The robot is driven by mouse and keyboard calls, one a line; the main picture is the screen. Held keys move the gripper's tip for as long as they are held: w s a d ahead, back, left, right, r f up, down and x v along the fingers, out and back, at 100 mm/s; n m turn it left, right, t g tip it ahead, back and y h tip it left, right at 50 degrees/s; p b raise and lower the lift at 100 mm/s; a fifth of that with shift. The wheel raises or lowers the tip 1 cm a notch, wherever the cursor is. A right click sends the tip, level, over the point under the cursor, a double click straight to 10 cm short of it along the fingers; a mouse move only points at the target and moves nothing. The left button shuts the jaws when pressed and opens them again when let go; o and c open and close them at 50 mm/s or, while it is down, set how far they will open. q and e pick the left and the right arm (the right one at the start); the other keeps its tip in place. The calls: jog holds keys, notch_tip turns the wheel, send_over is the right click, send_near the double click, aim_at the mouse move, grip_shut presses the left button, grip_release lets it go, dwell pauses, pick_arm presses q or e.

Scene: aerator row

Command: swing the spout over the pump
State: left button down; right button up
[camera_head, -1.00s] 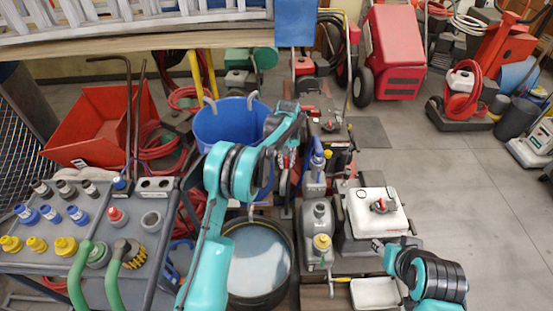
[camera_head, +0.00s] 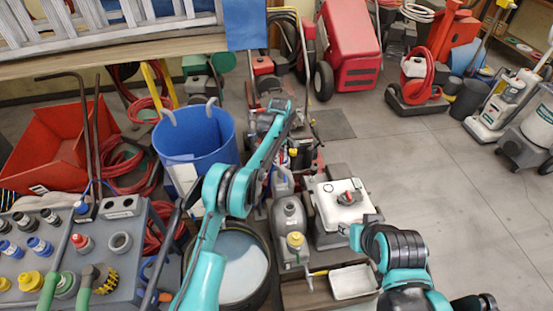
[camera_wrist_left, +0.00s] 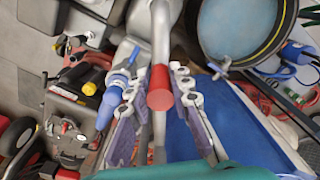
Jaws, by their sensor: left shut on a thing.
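The spout, a grey pipe with a red sleeve, runs down the middle of the left wrist view (camera_wrist_left: 160,88). My left gripper (camera_wrist_left: 158,90) has a finger on each side of it and is shut on it. In the head view this gripper is mostly hidden behind my own teal arm. The pump seems to be the grey body with a yellow cap (camera_head: 290,218), right of the black-rimmed round tub. How the spout lines up with the pump is not clear. My right arm is at the lower right; its gripper is not clearly seen.
The tub (camera_head: 263,283) holds pale liquid; it shows in the wrist view (camera_wrist_left: 283,42). A blue bin (camera_head: 215,135) stands behind it. A grey fittings cart (camera_head: 130,245) is at left. A white-topped machine (camera_head: 335,207) is right of the pump.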

pick_arm(q)
jog(key=shift+w+d, duration=0.2)
jog(key=shift+r, duration=0.1)
jog(key=c, duration=1.4)
grip_release()
jog(key=shift+w+d, duration=0.1)
jog(key=shift+o, duration=0.2)
notch_tip(320, 180, up, 12)
jog(key=shift+f, duration=0.1)
